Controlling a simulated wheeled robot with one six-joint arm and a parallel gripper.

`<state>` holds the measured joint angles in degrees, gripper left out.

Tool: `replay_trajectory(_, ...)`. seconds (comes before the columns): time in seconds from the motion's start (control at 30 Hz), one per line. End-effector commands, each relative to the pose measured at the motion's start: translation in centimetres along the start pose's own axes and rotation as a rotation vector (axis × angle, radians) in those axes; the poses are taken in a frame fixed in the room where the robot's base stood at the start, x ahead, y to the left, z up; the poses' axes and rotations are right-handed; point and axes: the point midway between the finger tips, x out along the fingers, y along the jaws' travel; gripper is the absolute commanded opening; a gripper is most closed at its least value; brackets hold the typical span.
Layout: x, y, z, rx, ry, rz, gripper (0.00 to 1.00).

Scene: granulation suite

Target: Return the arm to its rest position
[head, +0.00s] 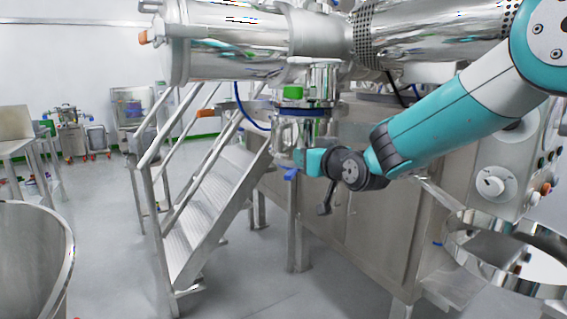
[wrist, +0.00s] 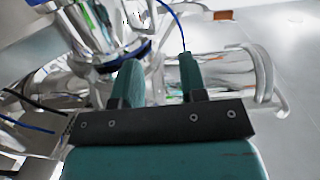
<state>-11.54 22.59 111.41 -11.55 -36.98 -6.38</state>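My teal and black arm (head: 440,125) reaches in from the upper right of the head view and stretches out to the left. My gripper (head: 302,161) is at its far end, in front of the steel outlet below the big horizontal drum. In the wrist view my gripper (wrist: 158,72) shows two teal fingers standing apart with nothing held between them. Shiny steel pipework lies behind the fingers. I cannot tell whether the gripper touches the steel outlet.
Steel stairs with handrails (head: 215,200) stand left of the gripper. The steel drum (head: 240,45) hangs above. A control panel with knobs (head: 490,185) and a round steel rim (head: 510,245) are at right. A large steel vessel (head: 30,260) is at lower left. Grey floor (head: 110,220) is open between.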

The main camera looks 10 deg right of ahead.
Motion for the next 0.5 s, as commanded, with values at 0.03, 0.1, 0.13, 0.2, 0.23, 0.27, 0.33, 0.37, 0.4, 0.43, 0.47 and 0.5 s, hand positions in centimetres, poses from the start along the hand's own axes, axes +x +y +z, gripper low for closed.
replay_trajectory(0.03, -1.8, -1.2, -0.4, 0.014, -0.073, -0.030, 0.39)
replay_trajectory(0.1, -4.9, -3.2, 0.2, 0.038, -0.220, -0.083, 0.39)
replay_trajectory(0.13, -6.7, -4.2, 0.7, 0.048, -0.293, -0.109, 0.39)
replay_trajectory(0.2, -11.3, -6.5, 1.9, 0.062, -0.471, -0.172, 0.39)
replay_trajectory(0.23, -13.5, -7.4, 2.5, 0.067, -0.547, -0.200, 0.39)
replay_trajectory(0.27, -15.7, -8.2, 3.1, 0.069, -0.622, -0.224, 0.39)
replay_trajectory(0.33, -20.8, -9.8, 4.5, 0.066, -0.786, -0.278, 0.39)
replay_trajectory(0.37, -22.9, -10.4, 5.0, 0.063, -0.849, -0.299, 0.39)
replay_trajectory(0.4, -25.5, -11.0, 5.6, 0.057, -0.928, -0.323, 0.39)
replay_trajectory(0.43, -27.3, -11.4, 6.0, 0.052, -0.982, -0.340, 0.39)
replay_trajectory(0.47, -29.0, -11.7, 6.4, 0.046, -1.031, -0.354, 0.39)
replay_trajectory(0.5, -31.0, -12.0, 6.8, 0.037, -1.090, -0.372, 0.39)
